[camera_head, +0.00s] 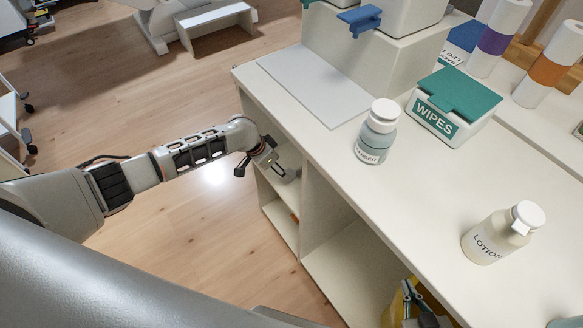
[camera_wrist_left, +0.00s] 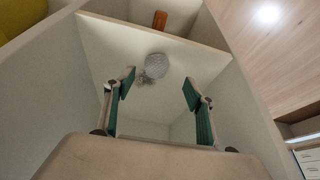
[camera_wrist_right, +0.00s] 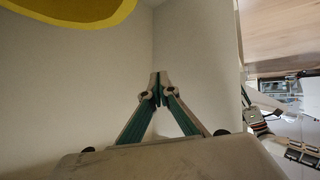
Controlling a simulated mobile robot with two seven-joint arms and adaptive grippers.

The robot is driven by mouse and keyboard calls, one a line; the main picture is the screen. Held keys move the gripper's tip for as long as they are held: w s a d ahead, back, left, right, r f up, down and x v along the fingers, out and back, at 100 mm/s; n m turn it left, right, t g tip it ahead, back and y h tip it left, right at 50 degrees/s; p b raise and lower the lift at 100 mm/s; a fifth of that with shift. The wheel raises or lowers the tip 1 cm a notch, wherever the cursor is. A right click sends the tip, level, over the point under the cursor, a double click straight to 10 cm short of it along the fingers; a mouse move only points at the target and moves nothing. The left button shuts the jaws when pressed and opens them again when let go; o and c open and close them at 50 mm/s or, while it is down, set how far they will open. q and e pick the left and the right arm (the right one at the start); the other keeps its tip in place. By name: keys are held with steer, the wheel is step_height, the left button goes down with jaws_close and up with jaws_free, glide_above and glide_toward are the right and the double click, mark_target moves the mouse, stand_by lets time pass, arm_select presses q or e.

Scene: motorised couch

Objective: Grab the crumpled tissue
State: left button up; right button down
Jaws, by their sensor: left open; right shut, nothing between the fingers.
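A small round grey-white crumpled tissue (camera_wrist_left: 155,67) lies on a pale shelf board inside the cabinet, in the left wrist view. My left gripper (camera_head: 277,166) reaches into the cabinet's open side compartment. In the left wrist view its two fingers are spread wide, with the tissue between and beyond the tips, apart from them. I cannot make out the tissue clearly in the head view. My right gripper (camera_head: 415,301) is low at the counter's front, by a yellow container. In the right wrist view its fingertips (camera_wrist_right: 158,88) meet with nothing between them.
The white counter (camera_head: 340,165) carries a sanitizer bottle (camera_head: 376,132), a wipes box (camera_head: 453,106) and a lotion bottle (camera_head: 502,233). A yellow container (camera_head: 395,308) is in the lower compartment. An orange-brown object (camera_wrist_left: 160,20) lies past a shelf divider. Shelf walls flank my left gripper.

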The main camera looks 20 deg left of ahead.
arm_select(q)
steer(key=b+x, duration=0.1)
steer(key=x, duration=0.1)
steer(key=shift+d+f, duration=0.1)
steer(key=shift+f, duration=0.2)
steer(key=b+x, duration=0.1)
steer(key=x, duration=0.1)
steer(key=d+b+x, duration=0.1)
steer(key=x, duration=0.1)
steer(key=shift+s, duration=0.15)
steer(key=shift+w+d+f, duration=0.1)
steer(key=shift+w+f, duration=0.1)
steer(key=shift+w, duration=0.25)
steer(key=c, duration=0.8)
steer(key=shift+c, duration=0.2)
arm_select(e)
steer(key=shift+s+a+f, duration=0.15)
steer(key=shift+s+f, duration=0.05)
steer(key=shift+f, duration=0.25)
steer(key=shift+s+a+f, duration=0.15)
steer(key=shift+s+f, duration=0.05)
steer(key=shift+f, duration=0.25)
